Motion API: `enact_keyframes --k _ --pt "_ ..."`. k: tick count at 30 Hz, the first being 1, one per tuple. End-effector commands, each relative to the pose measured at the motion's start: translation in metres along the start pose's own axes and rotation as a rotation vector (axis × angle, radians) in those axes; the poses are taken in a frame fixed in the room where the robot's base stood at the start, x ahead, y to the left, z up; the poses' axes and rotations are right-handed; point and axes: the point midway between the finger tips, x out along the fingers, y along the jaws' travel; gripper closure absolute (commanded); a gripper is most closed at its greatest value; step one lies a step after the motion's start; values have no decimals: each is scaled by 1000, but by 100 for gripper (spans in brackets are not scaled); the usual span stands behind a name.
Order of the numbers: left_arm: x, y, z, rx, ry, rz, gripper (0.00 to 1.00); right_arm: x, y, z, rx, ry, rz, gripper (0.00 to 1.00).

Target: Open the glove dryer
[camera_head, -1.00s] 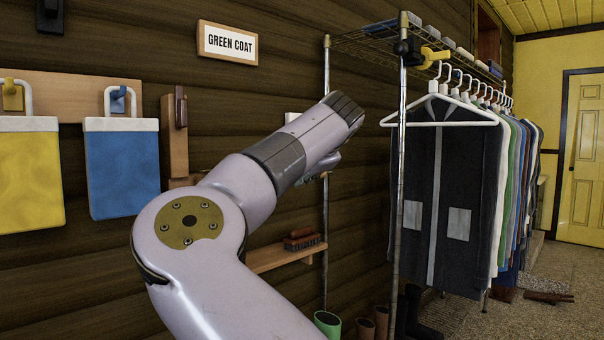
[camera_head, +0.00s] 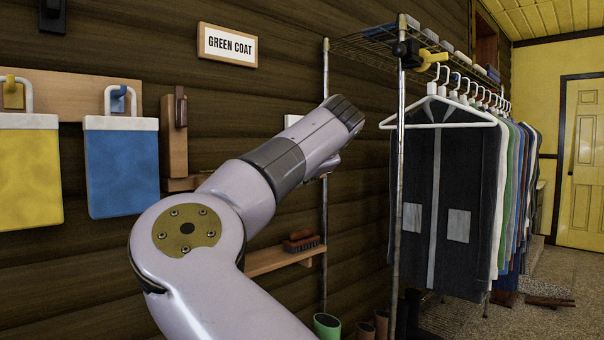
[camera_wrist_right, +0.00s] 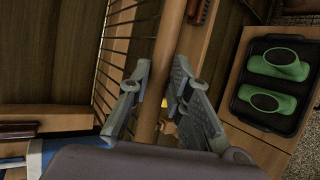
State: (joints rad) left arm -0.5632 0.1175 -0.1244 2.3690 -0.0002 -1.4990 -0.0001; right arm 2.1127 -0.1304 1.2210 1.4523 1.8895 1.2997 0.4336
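No part is clearly identifiable as the glove dryer. In the right wrist view, a wooden bar (camera_wrist_right: 172,40) runs between the fingers of my right gripper (camera_wrist_right: 162,70), in front of a frame with thin dark bars (camera_wrist_right: 115,55); this may be the dryer. The fingers are spread apart, one on each side of the bar. I cannot tell whether either touches it. A small yellow piece (camera_wrist_right: 165,102) shows between the fingers. In the head view, my right wrist largely hides the gripper and what is behind it. My left gripper is not in view.
A coat rack with hanging coats (camera_head: 455,200) and a metal post (camera_head: 399,180) stands to the right. A wall shelf (camera_head: 285,258) holds a brush (camera_head: 300,241). Blue (camera_head: 122,170) and yellow (camera_head: 30,175) bags hang left.

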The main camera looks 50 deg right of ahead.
Motion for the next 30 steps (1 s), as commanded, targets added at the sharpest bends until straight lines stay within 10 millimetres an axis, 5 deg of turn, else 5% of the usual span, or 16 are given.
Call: enact_keyframes --k 1,9,22,30 --pt "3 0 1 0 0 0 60 11 -26 -4 6 19 -65 79" --pt "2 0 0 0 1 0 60 11 -24 -4 5 20 -64 62" --pt "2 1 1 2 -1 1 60 8 -22 -6 3 22 -63 62" --pt "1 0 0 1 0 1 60 -34 -18 -4 6 18 -54 62"
